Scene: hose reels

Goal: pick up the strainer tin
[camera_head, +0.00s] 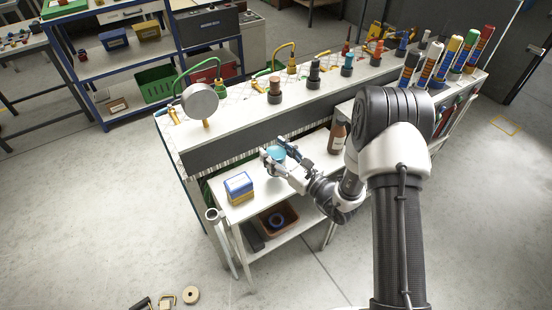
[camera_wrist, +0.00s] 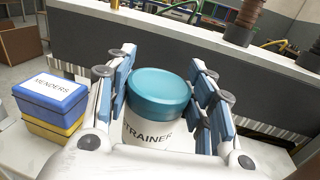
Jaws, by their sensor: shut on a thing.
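The strainer tin (camera_wrist: 150,131) is a white round tin with a teal lid and lettering that reads "TRAINER" where it shows. In the wrist view it stands upright between the blue-padded fingers of my gripper (camera_wrist: 165,95), which is shut on its sides. In the head view the tin's teal lid (camera_head: 274,153) shows between the fingers of my gripper (camera_head: 277,152), over the lower white shelf at the front of the bench. The tin's lower part is hidden by the gripper, and I cannot tell whether it touches the shelf.
A blue and yellow box labelled "MENDERS" (camera_wrist: 52,105) stands to the left of the tin; it also shows in the head view (camera_head: 239,187). A brown bottle (camera_head: 337,137) stands to the right. The dark upright panel (camera_head: 230,150) rises behind. An orange-brown bin (camera_head: 278,219) sits below.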

